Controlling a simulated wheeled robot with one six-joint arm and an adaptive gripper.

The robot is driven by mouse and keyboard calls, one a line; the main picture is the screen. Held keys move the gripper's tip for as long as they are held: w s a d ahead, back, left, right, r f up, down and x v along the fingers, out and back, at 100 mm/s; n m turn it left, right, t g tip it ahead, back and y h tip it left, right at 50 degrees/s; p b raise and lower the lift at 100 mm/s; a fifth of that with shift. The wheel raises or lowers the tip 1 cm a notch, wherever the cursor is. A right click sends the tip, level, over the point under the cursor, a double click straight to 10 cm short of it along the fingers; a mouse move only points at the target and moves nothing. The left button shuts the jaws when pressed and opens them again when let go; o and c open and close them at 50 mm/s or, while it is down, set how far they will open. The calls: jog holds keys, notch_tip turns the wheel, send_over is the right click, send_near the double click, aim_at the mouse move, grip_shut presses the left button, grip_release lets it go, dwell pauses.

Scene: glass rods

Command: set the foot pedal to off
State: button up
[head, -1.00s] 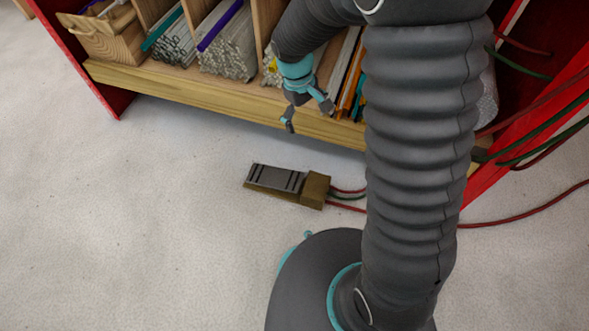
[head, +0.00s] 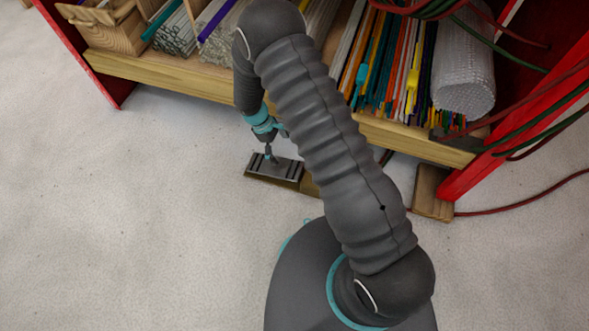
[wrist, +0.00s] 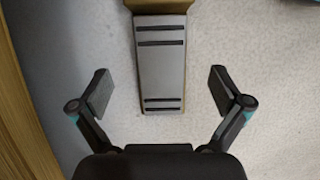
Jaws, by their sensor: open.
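The foot pedal (head: 289,170) lies on the pale floor in front of the shelf, with a grey plate and dark stripes on a brass-coloured base. My arm hides its right end and cables in the head view. In the wrist view the pedal plate (wrist: 161,72) runs down the middle, its near end between and a little beyond my fingers. My gripper (head: 271,157) is above the pedal in the head view. In the wrist view my gripper (wrist: 161,92) is open, with one finger on each side of the plate and clear of it. I cannot tell whether it touches the pedal.
The shelf's wooden front board (head: 165,84) runs behind the pedal, and its edge (wrist: 22,120) shows at the left of the wrist view. Red cable (head: 525,199) crosses the floor at right. A wooden block (head: 432,194) stands by the red post. Floor at left is clear.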

aim_at(295, 170)
jog(key=b+x, duration=0.1)
jog(key=x, duration=1.2)
jog(key=shift+f, duration=0.25)
